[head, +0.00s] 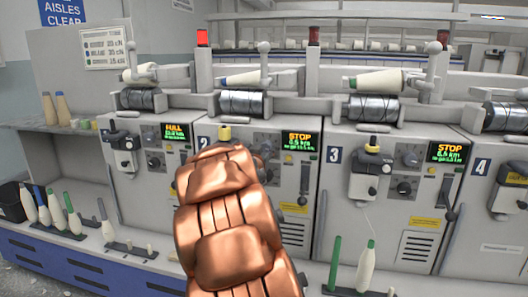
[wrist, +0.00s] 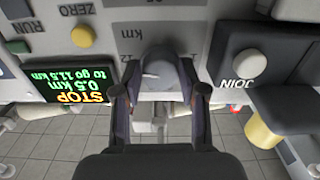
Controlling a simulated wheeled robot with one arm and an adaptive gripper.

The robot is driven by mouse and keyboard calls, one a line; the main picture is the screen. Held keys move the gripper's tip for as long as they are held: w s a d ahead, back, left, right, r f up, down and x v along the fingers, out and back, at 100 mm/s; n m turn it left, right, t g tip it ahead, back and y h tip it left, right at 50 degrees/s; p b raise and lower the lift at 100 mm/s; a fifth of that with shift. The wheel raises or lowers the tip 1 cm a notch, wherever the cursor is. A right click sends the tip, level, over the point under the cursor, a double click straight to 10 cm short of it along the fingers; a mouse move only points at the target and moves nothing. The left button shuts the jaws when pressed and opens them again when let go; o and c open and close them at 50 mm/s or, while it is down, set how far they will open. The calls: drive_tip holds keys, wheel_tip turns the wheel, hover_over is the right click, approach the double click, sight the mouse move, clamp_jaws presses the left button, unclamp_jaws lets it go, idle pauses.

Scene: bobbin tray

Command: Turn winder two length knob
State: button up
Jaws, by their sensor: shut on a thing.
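Winder two's length knob (wrist: 160,72) is a grey dial below a "km" mark, with scale figures around it, in the upside-down wrist view. My gripper (wrist: 160,97) has one dark finger on each side of the knob and is shut on it. The fingers hide the knob's sides. Winder two's display (head: 299,141) reads STOP and 0.5 km in the head view; it also shows in the wrist view (wrist: 60,88), with a "to go" line that looks like 11.5 km.
A yellow ZERO button (wrist: 82,37) and a grey JOIN button (wrist: 249,64) flank the knob. Winder three (head: 400,215) stands to the right, winder one (head: 155,205) to the left. Cones stand on pegs along the front ledge (head: 130,249).

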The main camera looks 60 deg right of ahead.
drive_tip(key=shift+r+p, duration=0.15)
drive_tip(key=shift+p, duration=0.4)
drive_tip(key=n+p, duration=0.1)
drive_tip(key=p, duration=0.2)
drive_tip(key=shift+r+n, duration=0.25)
drive_tip(key=shift+n, duration=0.15)
drive_tip(key=n+p, duration=0.4)
drive_tip(key=p, duration=0.2)
drive_tip(key=shift+f+n+p, duration=0.25)
drive_tip(key=shift+n+p, duration=0.75)
drive_tip(key=shift+p, duration=0.1)
drive_tip(key=o, duration=1.1)
drive_tip(key=shift+s+f, duration=0.1)
drive_tip(key=shift+o, duration=0.2)
drive_tip(key=v, duration=0.7)
drive_tip(key=shift+a, duration=0.25)
